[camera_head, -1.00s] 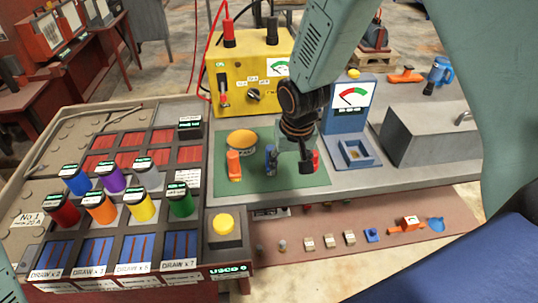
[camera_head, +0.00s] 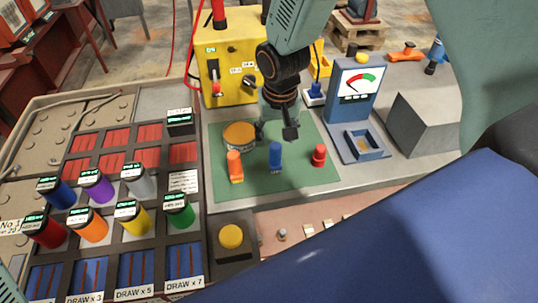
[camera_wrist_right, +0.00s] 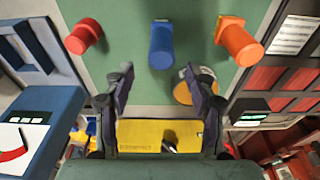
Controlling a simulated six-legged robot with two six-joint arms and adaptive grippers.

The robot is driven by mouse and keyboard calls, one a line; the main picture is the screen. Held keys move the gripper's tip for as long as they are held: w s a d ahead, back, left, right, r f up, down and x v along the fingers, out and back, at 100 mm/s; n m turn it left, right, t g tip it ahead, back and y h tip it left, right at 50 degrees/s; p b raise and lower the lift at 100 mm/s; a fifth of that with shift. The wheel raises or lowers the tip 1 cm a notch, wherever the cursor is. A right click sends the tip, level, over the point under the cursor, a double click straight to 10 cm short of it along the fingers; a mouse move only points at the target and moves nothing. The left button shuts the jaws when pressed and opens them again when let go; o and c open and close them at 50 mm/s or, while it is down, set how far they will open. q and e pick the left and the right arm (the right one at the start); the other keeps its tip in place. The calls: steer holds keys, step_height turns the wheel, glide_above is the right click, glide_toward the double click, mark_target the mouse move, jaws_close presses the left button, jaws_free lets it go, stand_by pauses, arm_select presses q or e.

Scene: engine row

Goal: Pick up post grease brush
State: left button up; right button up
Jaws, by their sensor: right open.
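On the green mat (camera_head: 215,190) stand an orange piece (camera_head: 235,166), a blue piece (camera_head: 275,157) and a red piece (camera_head: 319,155), with a round orange-topped tin (camera_head: 239,136) behind. I cannot tell which piece is the post grease brush. My right gripper (camera_head: 276,130) is open and empty above the mat, behind the blue piece in the head view. In the right wrist view, the blue piece (camera_wrist_right: 162,45) lies ahead between the open fingers (camera_wrist_right: 157,75), apart from them. The red piece (camera_wrist_right: 84,36) is left and the orange one (camera_wrist_right: 238,42) right. My left gripper is not in view.
A yellow box (camera_head: 225,70) with knobs stands behind the mat. A blue meter stand (camera_head: 352,105) and a grey block (camera_head: 425,120) are to the right. A rack of coloured cylinders (camera_head: 110,205) is left, with a yellow button (camera_head: 231,236) at its corner.

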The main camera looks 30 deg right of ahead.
mark_target(275, 155)
steer(key=shift+s+d+f, duration=0.25)
steer(key=shift+f, duration=0.2)
steer(key=shift+s+d+f, duration=0.2)
steer(key=shift+s+f, duration=0.05)
steer(key=shift+f, duration=0.5)
steer(key=f, duration=0.1)
steer(key=w+f, duration=0.1)
steer(key=f, duration=0.1)
steer(key=a+f, duration=0.1)
steer(key=shift+w+a+f, duration=0.1)
steer(key=shift+w+f, duration=0.1)
steer(key=shift+f, duration=0.35)
steer(key=shift+s+d, duration=0.2)
steer(key=shift+d, duration=0.05)
steer(key=shift+s+r, duration=0.1)
steer(key=shift+w+a, duration=0.25)
steer(key=shift+w, duration=0.1)
steer(key=c, duration=0.4)
steer(key=shift+s+d, duration=0.2)
steer(key=shift+s, duration=0.05)
steer(key=c, duration=0.6)
jaws_close()
steer(key=shift+w+a, duration=0.1)
steer(key=shift+w, duration=0.15)
